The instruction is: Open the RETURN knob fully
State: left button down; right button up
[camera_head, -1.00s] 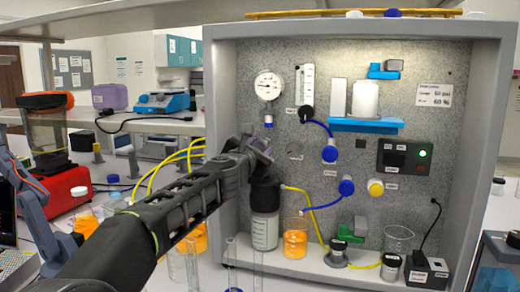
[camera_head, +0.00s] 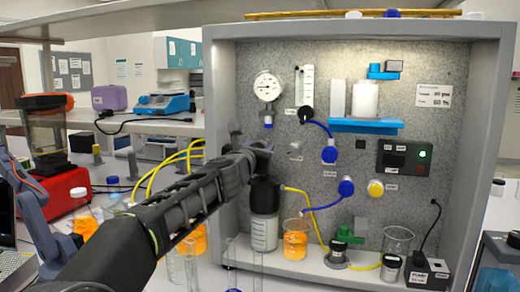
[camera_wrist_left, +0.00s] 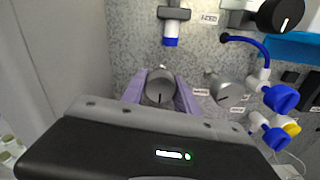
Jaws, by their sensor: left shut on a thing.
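My left gripper (camera_head: 262,148) reaches in from the left to the speckled panel of the rig, below the round gauge. In the left wrist view its purple fingers (camera_wrist_left: 160,95) are shut on a round grey knob (camera_wrist_left: 160,87) with a dark pointer line, one finger on each side. My arm hides this knob in the head view. A second grey knob (camera_wrist_left: 228,92) sits just to its right, apart from the fingers; it also shows in the head view (camera_head: 295,150). The small labels beside the knobs are too small to read, so I cannot tell which says RETURN. My right gripper is not in view.
A pressure gauge (camera_head: 267,87) is above the gripper. Blue knobs (camera_head: 346,187) and a yellow knob (camera_head: 376,188) are to the right. A dark-capped bottle (camera_head: 264,228) and an orange beaker (camera_head: 295,240) stand below. The cabinet's left wall (camera_head: 217,110) is close to my arm.

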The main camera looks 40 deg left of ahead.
pick_arm(q)
jog(key=c, duration=0.9)
grip_release()
jog(key=shift+f, duration=0.1)
jog(key=shift+v, duration=3.9)
